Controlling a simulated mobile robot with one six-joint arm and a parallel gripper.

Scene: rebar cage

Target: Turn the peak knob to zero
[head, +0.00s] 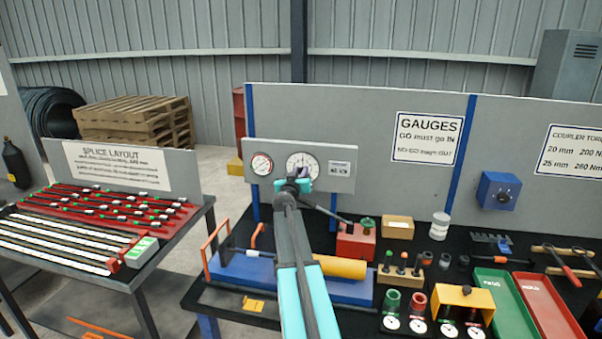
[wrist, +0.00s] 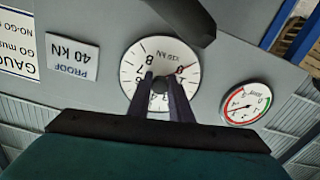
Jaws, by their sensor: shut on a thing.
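A large white dial (wrist: 134,77) sits on a grey gauge panel; the wrist view shows it upside down. The dark peak knob (wrist: 160,84) is at the dial's centre. My gripper (wrist: 161,88) is shut on the knob, one finger on each side. A red mark or pointer shows at the dial's upper right in the wrist view; its exact reading is too small to tell. The fingers hide the dial's lower middle there. In the head view the dial (head: 301,160) is partly hidden behind my gripper (head: 297,182).
A small gauge (wrist: 246,103) is beside the dial, and a "PROOF 40 kN" label (wrist: 73,52) is on its other side. Below the panel stands a blue bench rig with a yellow cylinder (head: 341,267) and a red block (head: 355,243).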

